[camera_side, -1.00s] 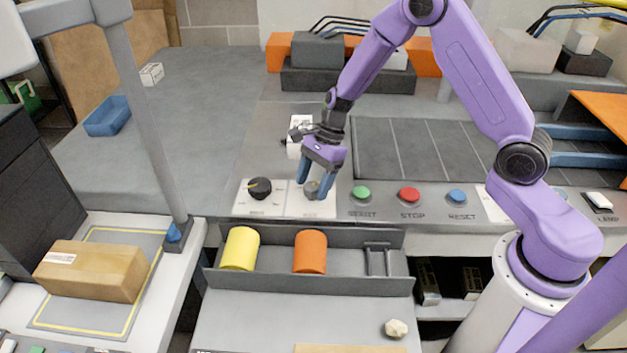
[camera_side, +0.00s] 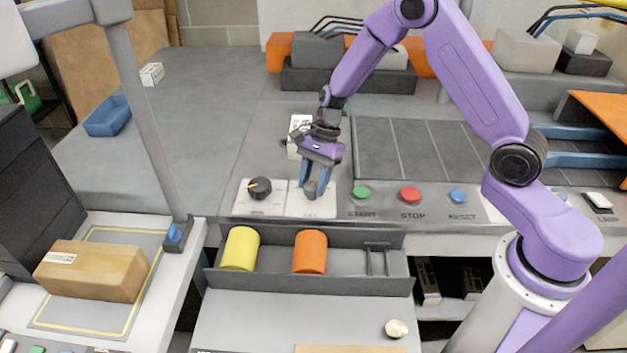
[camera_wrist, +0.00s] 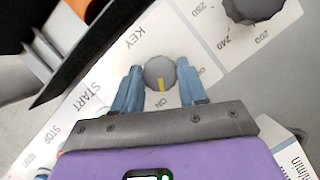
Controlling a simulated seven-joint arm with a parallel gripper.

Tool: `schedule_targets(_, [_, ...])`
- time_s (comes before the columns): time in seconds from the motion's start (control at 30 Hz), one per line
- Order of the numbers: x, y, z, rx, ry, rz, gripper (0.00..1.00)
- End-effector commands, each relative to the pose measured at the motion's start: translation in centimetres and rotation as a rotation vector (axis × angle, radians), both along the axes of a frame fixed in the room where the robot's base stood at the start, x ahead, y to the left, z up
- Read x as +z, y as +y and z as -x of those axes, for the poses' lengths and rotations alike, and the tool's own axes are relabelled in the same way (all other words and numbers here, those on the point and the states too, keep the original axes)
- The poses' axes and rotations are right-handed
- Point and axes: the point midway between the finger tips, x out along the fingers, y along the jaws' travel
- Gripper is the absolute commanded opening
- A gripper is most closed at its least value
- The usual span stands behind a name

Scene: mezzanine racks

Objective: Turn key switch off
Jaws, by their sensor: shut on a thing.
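The key switch (camera_wrist: 159,72) is a round grey knob with a yellow mark, on a white plate lettered KEY. In the wrist view the yellow mark points down the picture, toward a small label that looks like ON. Another small label, partly hidden by a finger, lies to the knob's right. My gripper (camera_wrist: 160,86) has its blue fingers on either side of the knob and is shut on it. In the side view my gripper (camera_side: 315,188) comes down from above, and its fingers mostly hide the key switch (camera_side: 310,191).
A black dial (camera_side: 259,188) sits just left of the key switch. Green START (camera_side: 362,193), red STOP (camera_side: 410,195) and blue RESET (camera_side: 457,196) buttons stand to its right. A tray (camera_side: 310,284) with yellow and orange cylinders lies in front.

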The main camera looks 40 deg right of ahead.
Motion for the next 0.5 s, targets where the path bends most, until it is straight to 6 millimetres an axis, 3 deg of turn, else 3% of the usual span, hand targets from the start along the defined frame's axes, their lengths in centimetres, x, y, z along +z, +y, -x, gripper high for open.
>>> schedule_targets(0.5, [0.02, 0.14, -0.32, 0.489, 0.0, 0.0, 0.11])
